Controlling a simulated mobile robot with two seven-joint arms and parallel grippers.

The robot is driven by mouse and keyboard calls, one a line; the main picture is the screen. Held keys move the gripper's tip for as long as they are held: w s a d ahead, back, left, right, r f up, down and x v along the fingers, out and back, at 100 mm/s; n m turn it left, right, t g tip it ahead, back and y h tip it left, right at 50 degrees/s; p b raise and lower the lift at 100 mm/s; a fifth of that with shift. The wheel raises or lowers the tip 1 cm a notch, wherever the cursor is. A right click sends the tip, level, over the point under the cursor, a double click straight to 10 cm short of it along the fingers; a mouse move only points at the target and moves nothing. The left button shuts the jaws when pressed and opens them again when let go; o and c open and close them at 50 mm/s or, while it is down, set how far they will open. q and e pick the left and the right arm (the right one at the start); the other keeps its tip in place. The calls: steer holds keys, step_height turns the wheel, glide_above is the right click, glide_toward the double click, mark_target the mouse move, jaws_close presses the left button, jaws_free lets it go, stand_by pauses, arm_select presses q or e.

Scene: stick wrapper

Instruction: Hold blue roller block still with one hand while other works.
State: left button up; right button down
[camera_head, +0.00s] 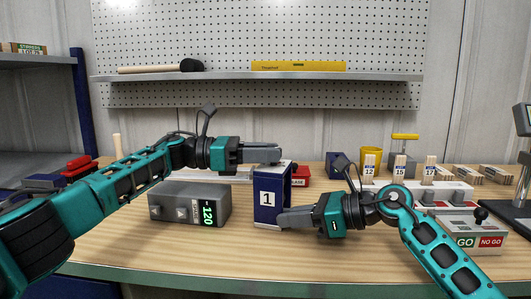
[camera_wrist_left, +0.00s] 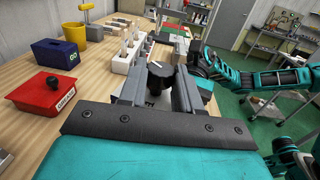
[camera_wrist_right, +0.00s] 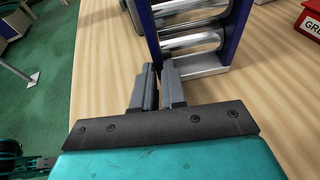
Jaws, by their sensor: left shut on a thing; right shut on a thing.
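The blue roller block (camera_head: 268,208), marked 1, stands upright on the bench in the middle of the head view. In the right wrist view its side plate (camera_wrist_right: 150,35) and shiny metal rollers (camera_wrist_right: 195,41) show. My right gripper (camera_head: 287,217) is shut on the block's near side plate, low down; its fingertips also show in the right wrist view (camera_wrist_right: 160,76). My left gripper (camera_head: 277,153) is at the top of the block. In the left wrist view its fingers are shut on a black knob (camera_wrist_left: 158,76) with a white mark. The fingers hide part of the block's top.
A grey box (camera_head: 190,205) reading 120 stands left of the block. A red box (camera_wrist_left: 48,93) and a blue box (camera_wrist_left: 55,53) sit behind it. A GO / NO GO box (camera_head: 470,235) and a rack with numbered sticks (camera_head: 400,170) are at right. The front bench is clear.

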arm_select(q)
steer(key=shift+r, duration=0.1)
steer(key=o, duration=1.1)
steer(key=shift+c, duration=0.2)
steer(key=a, duration=0.8)
steer(key=s+a, duration=0.1)
steer(key=a, duration=0.3)
steer(key=shift+s, duration=0.1)
